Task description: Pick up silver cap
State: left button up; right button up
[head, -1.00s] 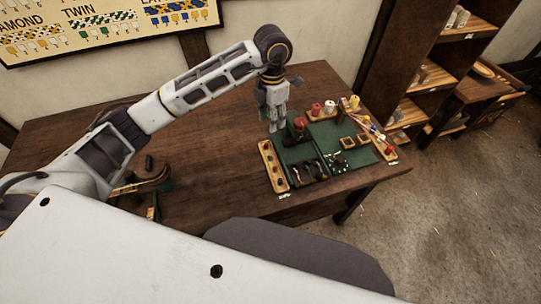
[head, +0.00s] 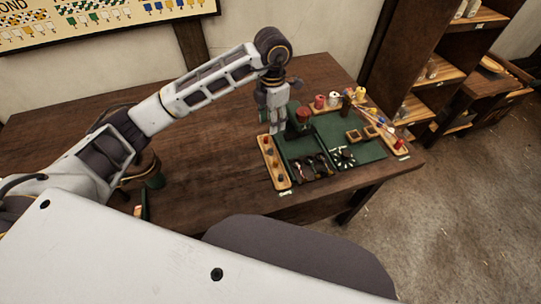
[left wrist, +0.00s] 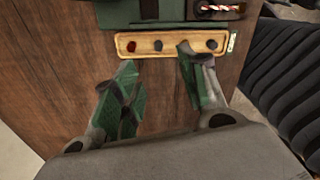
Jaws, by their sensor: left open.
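A narrow wooden strip (head: 273,160) with several small caps stands at the left edge of the green work mat. It also shows in the left wrist view (left wrist: 170,38), with a reddish cap (left wrist: 131,46) and dark caps (left wrist: 158,45) in a row. I cannot tell for certain which cap is the silver one; one finger covers part of the strip. My left gripper (head: 273,128) hangs at the strip's far end in the head view. In the left wrist view its two fingers (left wrist: 155,72) are spread, with nothing between them, short of the strip. My right gripper is not in view.
The green mat (head: 365,150) holds small wooden frames (head: 355,136) and a compartment of cords (head: 312,168). Coloured spools (head: 333,99) stand along its back. A shelf (head: 420,80) stands at right.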

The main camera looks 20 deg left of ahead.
pick_arm(q)
jog(key=shift+f, duration=0.4)
send_over(270, 150)
jog(key=f, duration=0.8)
jog(key=shift+d+f, duration=0.2)
jog(key=shift+d, duration=0.15)
jog(key=shift+f, duration=0.1)
jog(key=shift+f, duration=0.1)
jog(key=shift+a+f+p, duration=0.15)
jog(key=shift+f+p, duration=0.05)
jog(key=shift+f, duration=1.05)
jog(key=shift+a+f+p, duration=0.15)
jog(key=shift+f+p, duration=0.05)
jog(key=shift+f, duration=1)
jog(key=c, duration=0.9)
